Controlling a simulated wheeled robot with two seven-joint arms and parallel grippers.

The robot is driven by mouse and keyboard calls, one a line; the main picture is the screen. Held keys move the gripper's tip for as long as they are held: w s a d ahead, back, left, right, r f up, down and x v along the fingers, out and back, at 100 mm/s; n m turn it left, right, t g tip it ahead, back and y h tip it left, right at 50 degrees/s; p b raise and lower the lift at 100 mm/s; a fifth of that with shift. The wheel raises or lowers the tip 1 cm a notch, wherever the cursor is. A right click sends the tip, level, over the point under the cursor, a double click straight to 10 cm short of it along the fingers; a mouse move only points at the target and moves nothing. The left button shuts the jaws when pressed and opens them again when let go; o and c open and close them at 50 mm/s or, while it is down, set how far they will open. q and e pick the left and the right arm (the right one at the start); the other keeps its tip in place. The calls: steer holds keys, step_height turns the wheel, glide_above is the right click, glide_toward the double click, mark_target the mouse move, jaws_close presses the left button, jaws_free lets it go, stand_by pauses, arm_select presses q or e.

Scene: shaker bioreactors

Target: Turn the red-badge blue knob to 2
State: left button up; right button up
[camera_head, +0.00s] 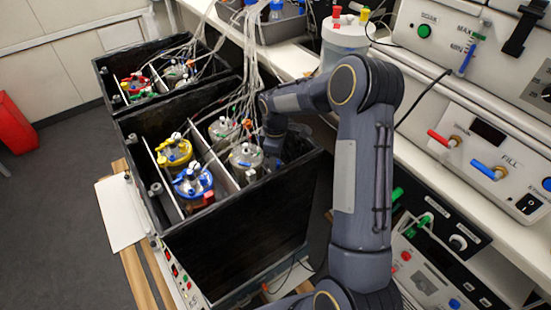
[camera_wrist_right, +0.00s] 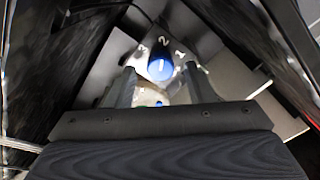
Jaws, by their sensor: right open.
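In the right wrist view a round blue knob (camera_wrist_right: 160,67) sits on a grey panel (camera_wrist_right: 205,43) with the numerals 3, 2 and 1 around its upper side. The 2 is just above it. A short pale mark on the knob looks roughly upright, but its exact setting is too small to tell. I see no red badge beside it. My right gripper (camera_wrist_right: 160,71) is open, its two fingers at either side of the knob in that view; I cannot tell if they touch it. In the head view my right arm reaches into the black box, hiding the knob.
Dark walls stand close on both sides in the wrist view. In the head view the black box (camera_head: 240,232) holds several vessels, including a yellow-topped one (camera_head: 174,151) and a blue-topped one (camera_head: 193,181). Pale tubes (camera_head: 247,75) hang near my arm. White instruments stand right.

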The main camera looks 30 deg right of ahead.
step_height(320, 180, up, 7)
steer(key=shift+f, duration=0.1)
stand_by(0.6)
steer(key=s+a+r+m+t+y, duration=0.1)
steer(key=s+a+r+m+t, duration=0.15)
steer(key=s+r, duration=0.6)
steer(key=s+a+r+m+t+y+p, duration=0.1)
steer(key=s+a+m, duration=0.3)
steer(key=s, duration=0.6)
steer(key=s+a+r+m+t+y+p, duration=0.1)
steer(key=s+a+r+m+t, duration=0.1)
steer(key=s, duration=0.8)
steer(key=a+r+m, duration=0.1)
steer(key=a+m, duration=0.1)
steer(key=a, duration=0.1)
steer(key=shift+s+r+y, duration=0.15)
steer(key=shift+s+y, duration=0.05)
steer(key=shift+y, duration=0.2)
steer(key=shift+a+m, duration=0.1)
steer(key=shift+m, duration=0.15)
